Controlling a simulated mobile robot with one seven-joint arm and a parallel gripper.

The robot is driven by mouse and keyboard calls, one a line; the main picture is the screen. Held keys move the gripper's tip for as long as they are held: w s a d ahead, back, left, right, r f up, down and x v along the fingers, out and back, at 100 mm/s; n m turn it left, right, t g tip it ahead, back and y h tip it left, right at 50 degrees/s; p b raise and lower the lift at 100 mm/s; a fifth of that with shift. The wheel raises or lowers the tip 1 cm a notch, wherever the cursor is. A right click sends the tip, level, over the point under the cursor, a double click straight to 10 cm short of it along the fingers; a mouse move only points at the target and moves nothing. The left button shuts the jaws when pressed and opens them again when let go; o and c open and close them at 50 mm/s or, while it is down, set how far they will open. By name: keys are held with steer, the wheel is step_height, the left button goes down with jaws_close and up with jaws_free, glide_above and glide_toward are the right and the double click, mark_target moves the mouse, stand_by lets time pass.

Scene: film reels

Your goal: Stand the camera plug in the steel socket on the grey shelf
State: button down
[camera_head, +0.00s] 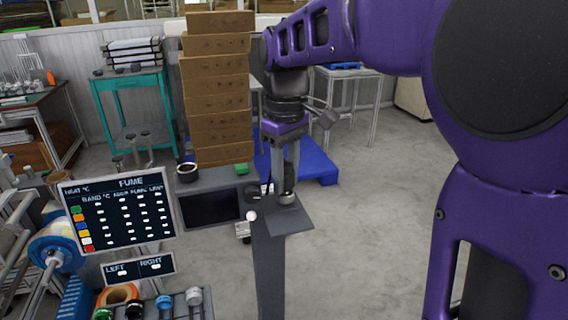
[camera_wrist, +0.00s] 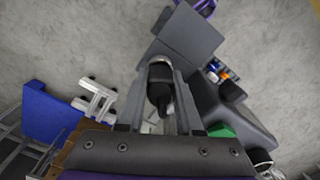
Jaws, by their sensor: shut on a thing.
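My gripper (camera_head: 286,188) points down over the grey shelf (camera_head: 288,222), with its fingers shut on a dark plug. In the wrist view the plug (camera_wrist: 160,80) sits between the two finger pads (camera_wrist: 160,92). It has a black body with a pale grey band and a narrower black part toward the palm. The grey shelf (camera_wrist: 190,38) also shows in the wrist view, beyond the fingertips. The plug's far end is not clear, so I cannot tell whether it touches the shelf. I cannot make out the steel socket for certain; the gripper may hide it.
A console with a dark screen (camera_head: 211,208) and a round white-rimmed cup (camera_head: 187,172) stands left of the gripper. A sign board (camera_head: 118,211) is at the left front. Stacked brown boxes (camera_head: 216,85) rise behind, beside a blue pallet (camera_head: 312,163). The floor to the right is clear.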

steer(key=c, duration=0.5)
jaws_free()
steer(key=shift+f, duration=0.1)
step_height(320, 180, up, 17)
steer(key=p, duration=0.5)
steer(key=shift+r, duration=0.2)
